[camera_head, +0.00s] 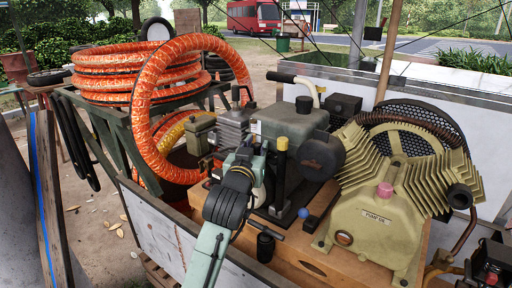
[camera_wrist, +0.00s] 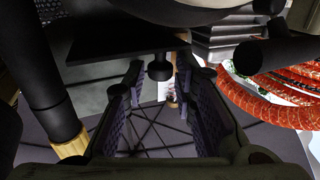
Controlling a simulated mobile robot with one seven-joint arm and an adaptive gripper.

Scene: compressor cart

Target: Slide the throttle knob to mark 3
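A small black knob (camera_wrist: 159,68) on a short stem shows in the wrist view, just below a dark flat plate (camera_wrist: 125,42). It looks like the throttle knob. My gripper (camera_wrist: 160,112) is open, with one ridged finger on each side of the knob's line and a clear gap between them. No finger visibly touches the knob. A pale strip (camera_wrist: 171,88) stands behind it; I can read no marks. In the head view my arm's end (camera_head: 238,185) is over the engine (camera_head: 290,120), and it hides the fingertips and the knob.
A black post with a yellow top (camera_head: 282,145) stands close right of my arm; its yellow end shows in the wrist view (camera_wrist: 72,146). The finned compressor (camera_head: 375,225) is at right. Orange hose coils (camera_head: 150,100) lie at left. A black-capped fitting (camera_head: 265,243) is on the wooden base.

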